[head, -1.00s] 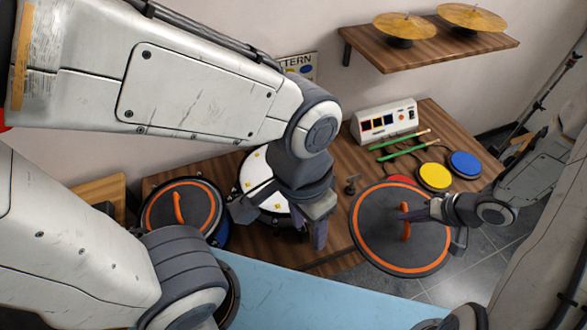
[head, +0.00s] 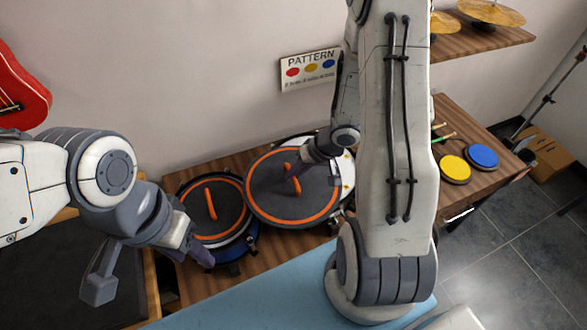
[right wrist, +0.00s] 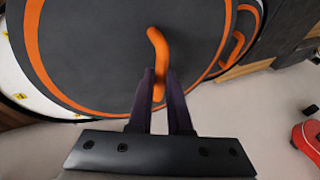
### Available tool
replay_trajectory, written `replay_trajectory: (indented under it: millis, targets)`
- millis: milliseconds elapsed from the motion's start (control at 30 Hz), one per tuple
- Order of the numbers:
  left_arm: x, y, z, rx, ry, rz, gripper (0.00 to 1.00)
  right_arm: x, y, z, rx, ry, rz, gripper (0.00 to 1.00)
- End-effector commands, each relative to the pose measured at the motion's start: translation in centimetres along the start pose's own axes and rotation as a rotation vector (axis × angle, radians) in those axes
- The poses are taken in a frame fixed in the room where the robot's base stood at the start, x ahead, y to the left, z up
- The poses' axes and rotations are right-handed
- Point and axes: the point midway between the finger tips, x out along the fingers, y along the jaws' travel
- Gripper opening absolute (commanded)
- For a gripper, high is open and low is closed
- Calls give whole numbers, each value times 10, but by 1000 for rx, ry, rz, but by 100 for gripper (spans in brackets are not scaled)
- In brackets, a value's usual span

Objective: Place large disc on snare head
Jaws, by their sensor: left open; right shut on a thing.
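The large disc (head: 262,196), dark with an orange ring, is over the snare drum in the head view. My right gripper (head: 293,172) is shut on its orange handle, which shows between the fingers in the right wrist view (right wrist: 158,82). The white snare head (head: 346,171) shows only as a strip beyond the disc's right side; the disc sits off to the left, and whether it touches is unclear. The snare's white edge (right wrist: 13,78) also shows in the right wrist view. My left gripper (head: 148,268) is open and empty at lower left.
A smaller disc (head: 228,205) with an orange handle covers a blue drum just left of the large disc. Yellow (head: 454,169) and blue (head: 482,156) pads lie at the table's right. A pattern sign (head: 310,68) hangs behind. My right arm hides the table's middle.

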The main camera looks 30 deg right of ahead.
Motion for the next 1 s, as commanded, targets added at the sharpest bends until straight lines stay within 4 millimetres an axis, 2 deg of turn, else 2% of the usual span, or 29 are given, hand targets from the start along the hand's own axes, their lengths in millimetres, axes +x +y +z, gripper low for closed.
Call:
replay_trajectory:
  millis: [33,200,300,433,533,800,1000]
  targets:
    - [6,0,0,0,0,0,51,-10,21,-6,91,46,32,0]
    - [17,-1,1,0,0,0,51,-53,83,-14,405,185,127,0]
    - [21,-2,1,-1,0,0,51,-74,110,-12,550,251,165,0]
    - [25,-2,1,-1,0,0,51,-87,127,-10,652,297,189,0]
    - [31,-2,2,0,0,0,51,-77,129,-16,670,304,192,0]
    - [54,-4,3,1,0,0,51,-18,118,-56,663,300,190,0]
    - [60,-4,3,1,0,0,51,12,112,-80,665,301,191,0]
